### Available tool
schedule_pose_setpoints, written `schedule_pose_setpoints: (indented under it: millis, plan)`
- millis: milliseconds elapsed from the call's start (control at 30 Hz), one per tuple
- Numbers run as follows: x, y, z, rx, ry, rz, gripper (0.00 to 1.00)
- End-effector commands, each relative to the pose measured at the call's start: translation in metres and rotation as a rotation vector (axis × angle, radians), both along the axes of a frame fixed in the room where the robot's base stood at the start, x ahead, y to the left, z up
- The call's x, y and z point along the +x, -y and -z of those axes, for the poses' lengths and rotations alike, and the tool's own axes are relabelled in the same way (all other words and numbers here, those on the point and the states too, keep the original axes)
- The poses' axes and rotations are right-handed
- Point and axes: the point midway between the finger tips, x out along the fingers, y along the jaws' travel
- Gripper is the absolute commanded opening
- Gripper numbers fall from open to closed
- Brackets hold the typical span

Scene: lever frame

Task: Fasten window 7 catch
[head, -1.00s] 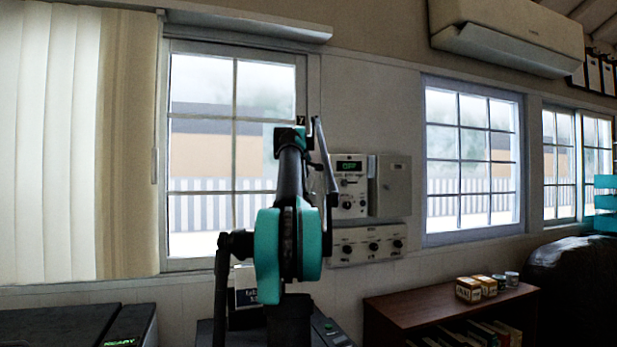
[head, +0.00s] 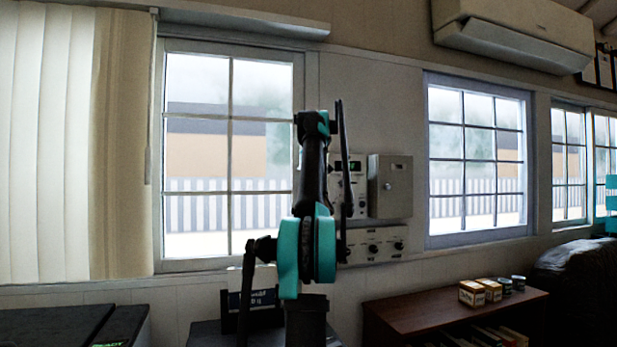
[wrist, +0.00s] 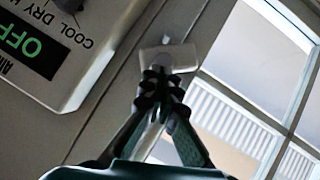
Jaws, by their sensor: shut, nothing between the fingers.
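The window (head: 228,154) with the catch stands left of centre in the head view, its sash looking closed. In the wrist view, a pale metal catch (wrist: 178,56) sits on the window frame, just beyond my fingertips. A pale strip shows between and below my fingers, and I cannot tell if it is part of the catch. My gripper (wrist: 161,84) is shut and empty, its tips overlapping the catch's near edge in the picture. I cannot tell whether they touch it. In the head view my arm hides the catch and the fingertips.
A control panel with a green OFF display (wrist: 30,45) is close on the left in the wrist view. A grey wall box (head: 390,187) and a knob panel (head: 375,246) are right of my arm. A low bookshelf (head: 420,308) stands lower right.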

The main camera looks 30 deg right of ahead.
Motion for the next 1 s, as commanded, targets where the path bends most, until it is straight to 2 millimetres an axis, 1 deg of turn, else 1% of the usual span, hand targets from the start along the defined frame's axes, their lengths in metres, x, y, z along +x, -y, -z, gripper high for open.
schedule_pose_setpoints:
  millis: [33, 233, 600, 1000]
  plan:
    - [-0.001, 0.004, 0.001, 0.032, 0.009, 0.003, 0.00]
    - [-0.002, 0.010, 0.005, 0.166, 0.041, 0.002, 0.00]
    - [-0.004, 0.016, 0.014, 0.387, 0.093, 0.001, 0.00]
    - [-0.002, 0.010, 0.014, 0.378, 0.091, 0.000, 0.00]
